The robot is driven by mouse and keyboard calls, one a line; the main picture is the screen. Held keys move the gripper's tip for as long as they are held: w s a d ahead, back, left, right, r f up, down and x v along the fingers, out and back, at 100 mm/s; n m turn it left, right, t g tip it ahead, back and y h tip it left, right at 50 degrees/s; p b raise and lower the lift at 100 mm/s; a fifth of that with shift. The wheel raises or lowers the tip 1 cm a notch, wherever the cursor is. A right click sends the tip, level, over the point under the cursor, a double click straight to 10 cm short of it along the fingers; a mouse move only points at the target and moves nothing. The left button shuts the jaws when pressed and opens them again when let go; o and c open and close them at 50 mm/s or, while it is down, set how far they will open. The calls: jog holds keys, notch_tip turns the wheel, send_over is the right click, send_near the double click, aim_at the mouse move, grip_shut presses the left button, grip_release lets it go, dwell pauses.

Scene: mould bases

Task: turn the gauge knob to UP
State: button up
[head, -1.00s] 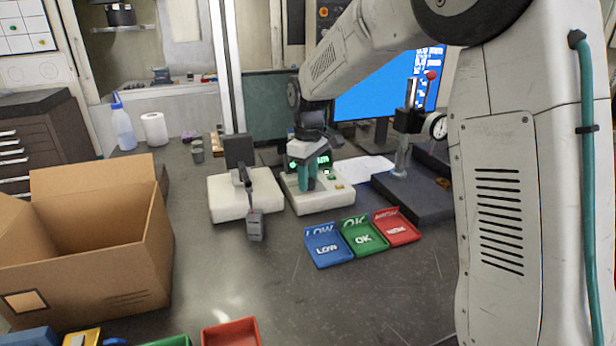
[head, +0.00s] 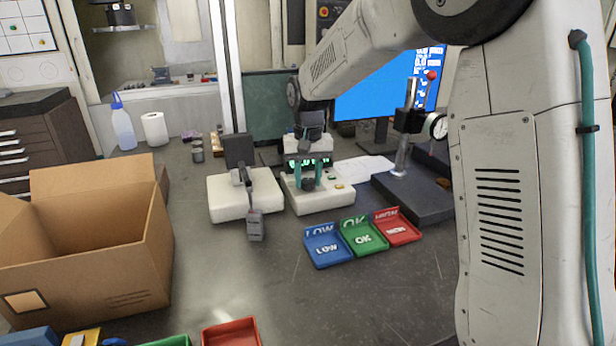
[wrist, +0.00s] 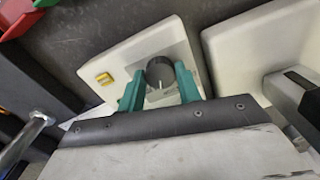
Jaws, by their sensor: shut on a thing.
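The gauge (head: 320,200) is a white box with a green-lit display, in the middle of the bench. Its dark round knob (wrist: 160,72) sits on a light plate and bears a white pointer line; the knob also shows in the head view (head: 308,185). My gripper (wrist: 160,85) is over the gauge with its teal fingers on either side of the knob, shut on it. In the wrist view the pointer line runs toward my gripper's palm. The UP mark cannot be made out.
A white unit with a grey lever (head: 230,200) stands close left of the gauge. Blue (head: 325,258), green and red trays lie in front to the right. A dial stand (head: 415,200) is at the right, and a cardboard box (head: 90,280) at the left.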

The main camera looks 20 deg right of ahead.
aim_at(307, 181)
jog(key=shift+m, duration=1.5)
jog(key=o, duration=1)
jog(key=shift+a, duration=0.1)
notch_tip(307, 181, up, 8)
jog(key=shift+f, duration=0.1)
